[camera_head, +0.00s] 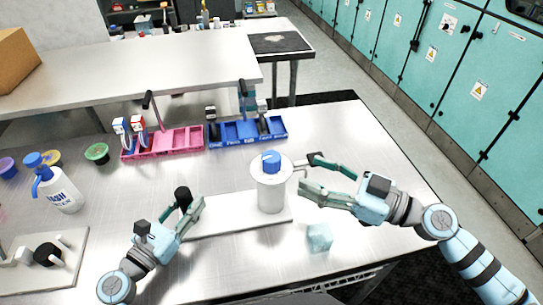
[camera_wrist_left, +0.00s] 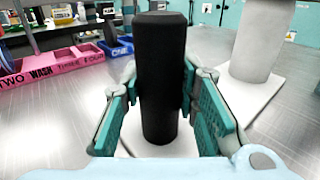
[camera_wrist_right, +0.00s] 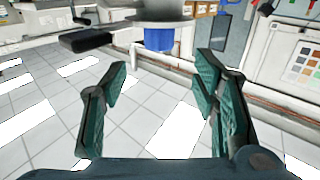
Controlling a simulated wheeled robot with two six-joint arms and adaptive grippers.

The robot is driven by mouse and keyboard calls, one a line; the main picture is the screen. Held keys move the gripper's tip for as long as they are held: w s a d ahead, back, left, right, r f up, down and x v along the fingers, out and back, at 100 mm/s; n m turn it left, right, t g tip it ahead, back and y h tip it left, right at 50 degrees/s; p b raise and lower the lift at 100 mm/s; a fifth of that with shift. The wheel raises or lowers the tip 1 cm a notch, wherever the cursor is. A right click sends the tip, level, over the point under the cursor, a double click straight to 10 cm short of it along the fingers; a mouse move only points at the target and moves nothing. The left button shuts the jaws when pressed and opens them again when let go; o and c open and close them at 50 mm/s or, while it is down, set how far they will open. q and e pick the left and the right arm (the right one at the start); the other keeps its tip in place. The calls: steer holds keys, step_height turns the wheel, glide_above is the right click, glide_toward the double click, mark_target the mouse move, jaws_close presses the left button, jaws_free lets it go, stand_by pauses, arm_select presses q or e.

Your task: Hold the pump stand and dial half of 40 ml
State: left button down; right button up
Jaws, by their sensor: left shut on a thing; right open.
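The pump stand has a white base plate (camera_head: 235,222), a thick white column (camera_head: 271,192) with a wider head, and a blue dial (camera_head: 270,161) on top. A black post (camera_head: 182,194) rises at the plate's left end. My left gripper (camera_head: 186,207) is shut around this post, which stands upright between the fingers in the left wrist view (camera_wrist_left: 160,75). My right gripper (camera_head: 306,174) is open and empty, just right of the column head. In the right wrist view the blue dial (camera_wrist_right: 158,40) appears beyond the open fingers (camera_wrist_right: 160,85). The dial's setting is not readable.
A pale blue cube (camera_head: 319,237) lies near the front edge, below my right gripper. A pink rack (camera_head: 160,153) and a blue rack (camera_head: 222,142) stand behind. A white pump bottle (camera_head: 62,192) and a white plate (camera_head: 72,268) with knobs are at left.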

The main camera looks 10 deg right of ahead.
mark_target(278, 164)
steer(key=x, duration=1.1)
steer(key=shift+f, duration=0.1)
steer(key=shift+d, duration=0.15)
steer(key=c, duration=1.2)
steer(key=m+t+h, duration=0.4)
steer(key=h, duration=0.1)
steer(key=o, duration=1.2)
steer(key=v, duration=0.7)
steer(key=shift+s+d, duration=0.1)
steer(key=shift+s, duration=0.25)
steer(key=shift+w, duration=0.1)
